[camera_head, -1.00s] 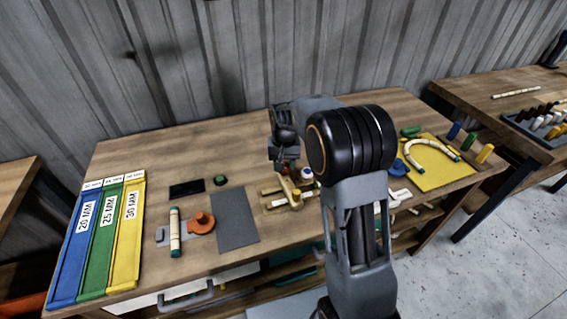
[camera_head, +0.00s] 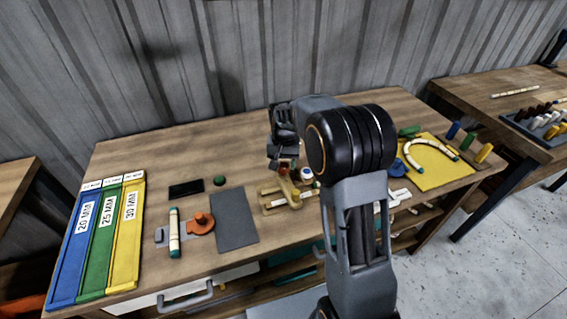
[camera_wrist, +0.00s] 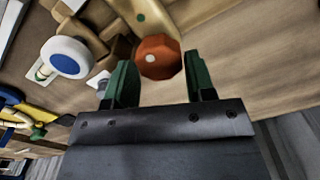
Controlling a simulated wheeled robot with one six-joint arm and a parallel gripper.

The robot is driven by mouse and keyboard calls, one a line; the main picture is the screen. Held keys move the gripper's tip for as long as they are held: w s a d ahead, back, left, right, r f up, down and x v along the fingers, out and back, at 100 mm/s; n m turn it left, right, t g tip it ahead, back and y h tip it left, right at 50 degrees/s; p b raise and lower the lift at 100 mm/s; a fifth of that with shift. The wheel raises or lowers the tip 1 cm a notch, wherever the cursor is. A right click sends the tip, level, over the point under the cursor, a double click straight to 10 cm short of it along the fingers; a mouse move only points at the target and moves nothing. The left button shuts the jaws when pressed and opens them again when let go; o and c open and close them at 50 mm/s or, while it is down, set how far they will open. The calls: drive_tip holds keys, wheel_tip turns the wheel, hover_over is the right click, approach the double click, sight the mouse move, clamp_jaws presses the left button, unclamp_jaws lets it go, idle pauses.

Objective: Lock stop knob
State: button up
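The stop knob is a red-brown octagonal knob with a pale centre; it shows in the wrist view (camera_wrist: 158,57), between the green fingertips of my gripper (camera_wrist: 160,72). The fingers stand apart, one on each side of it, very near its edges. I cannot tell whether they touch it. In the head view my gripper (camera_head: 283,158) points down over the back of the wooden jig (camera_head: 270,208), and a little red shows just under it. A pale wooden arm (camera_wrist: 147,17) with a green dot runs up to the knob.
A white and blue round knob (camera_wrist: 71,57) is left of the gripper, near the jig. On the table are a grey mat (camera_head: 234,220), an orange piece (camera_head: 201,223), coloured trays (camera_head: 127,230) and a yellow board (camera_head: 432,180) with a bent rattan piece.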

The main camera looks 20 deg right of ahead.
sight(284, 164)
drive_tip(key=shift+o, duration=1.4)
drive_tip(key=shift+f, duration=0.1)
wheel_tip(284, 164, up, 14)
drive_tip(key=shift+s, duration=0.1)
